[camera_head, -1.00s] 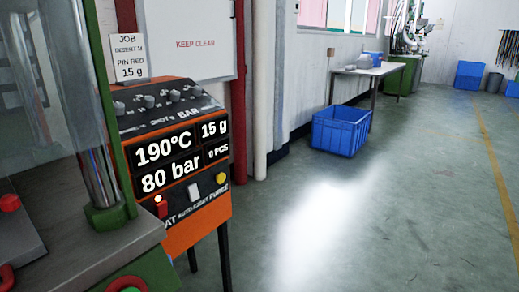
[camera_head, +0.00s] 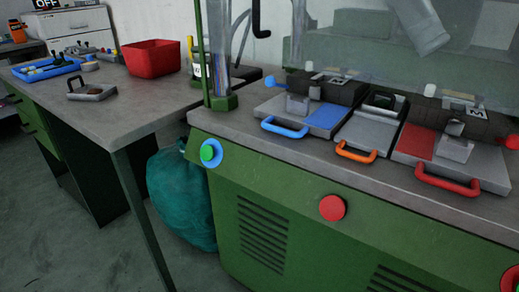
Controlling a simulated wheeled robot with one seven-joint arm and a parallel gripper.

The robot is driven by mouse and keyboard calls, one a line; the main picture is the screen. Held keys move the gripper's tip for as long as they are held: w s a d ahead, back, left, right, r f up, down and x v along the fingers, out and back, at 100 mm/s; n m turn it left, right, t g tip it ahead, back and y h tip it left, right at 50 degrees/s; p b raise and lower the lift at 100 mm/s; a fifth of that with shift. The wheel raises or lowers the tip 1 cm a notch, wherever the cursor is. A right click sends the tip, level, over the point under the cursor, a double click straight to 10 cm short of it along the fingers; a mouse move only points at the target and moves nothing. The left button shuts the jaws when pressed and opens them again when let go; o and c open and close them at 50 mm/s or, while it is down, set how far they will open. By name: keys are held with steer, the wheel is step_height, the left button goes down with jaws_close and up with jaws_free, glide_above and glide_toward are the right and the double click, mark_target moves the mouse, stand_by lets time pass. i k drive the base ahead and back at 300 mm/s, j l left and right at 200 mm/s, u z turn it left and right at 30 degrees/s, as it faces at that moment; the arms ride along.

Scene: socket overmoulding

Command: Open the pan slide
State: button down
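Three slides with handles sit side by side on the green machine's bed (camera_head: 265,147). The left slide (camera_head: 275,107) has a blue handle (camera_head: 284,128) and a blue plate. The narrow middle slide (camera_head: 369,133) has an orange handle (camera_head: 356,153). The right slide (camera_head: 480,167) has a red handle (camera_head: 447,181) and a red plate. Dark mould blocks stand behind the left and right slides. No label shows which one is the pan slide, and I cannot tell how far any is drawn out. My gripper is not in view.
A green button (camera_head: 208,153) and a red button (camera_head: 331,208) are on the machine's front. A grey bench (camera_head: 130,115) at left carries a red bin (camera_head: 153,58), a blue tray (camera_head: 47,71) and a handled plate (camera_head: 91,90). A teal bag (camera_head: 182,197) lies beneath.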

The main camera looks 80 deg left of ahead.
mark_target(375, 134)
steer(key=u, duration=2.25)
